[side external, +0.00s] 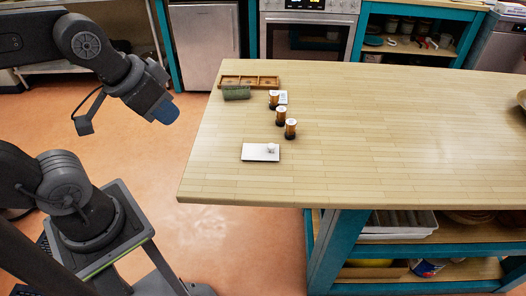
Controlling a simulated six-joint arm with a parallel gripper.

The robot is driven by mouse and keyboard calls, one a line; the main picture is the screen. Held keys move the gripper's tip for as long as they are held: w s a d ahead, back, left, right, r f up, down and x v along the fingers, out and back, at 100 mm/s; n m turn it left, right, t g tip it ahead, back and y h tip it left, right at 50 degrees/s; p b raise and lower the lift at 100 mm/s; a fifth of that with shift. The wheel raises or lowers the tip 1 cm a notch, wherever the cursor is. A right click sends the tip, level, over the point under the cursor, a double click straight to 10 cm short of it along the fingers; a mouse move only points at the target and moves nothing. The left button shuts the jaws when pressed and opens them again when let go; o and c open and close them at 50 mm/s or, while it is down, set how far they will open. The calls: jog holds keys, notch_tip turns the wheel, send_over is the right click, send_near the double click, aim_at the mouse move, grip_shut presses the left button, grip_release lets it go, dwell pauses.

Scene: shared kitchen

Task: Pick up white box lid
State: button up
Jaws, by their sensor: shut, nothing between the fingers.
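The white box lid (256,153) appears to be the flat white rectangle lying near the left front part of the wooden counter. A small pale lump, perhaps its knob, shows on its right half. My gripper (166,112), dark with a blue end, hangs to the left of the counter, above the floor. It is shut and empty, well apart from the lid and up and to its left in the picture. The individual fingertips are too small to make out.
Several copper-coloured jars (291,129) with dark bases stand behind the lid on the wooden counter (390,130). A green roll-like object (237,93) and a sectioned wooden tray (233,80) lie farther back. A small white item (283,97) is beside the back jar. The counter's right side is mostly clear.

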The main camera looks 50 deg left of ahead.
jog(key=o, duration=1.8)
jog(key=shift+c, duration=0.2)
jog(key=m+g, duration=0.6)
jog(key=m, duration=0.3)
send_over(267, 147)
notch_tip(267, 147, down, 6)
notch_tip(267, 147, down, 8)
jog(key=shift+s+a+f, duration=0.1)
jog(key=shift+s, duration=0.05)
jog(key=shift+w+f, duration=0.2)
jog(key=shift+f, duration=2.55)
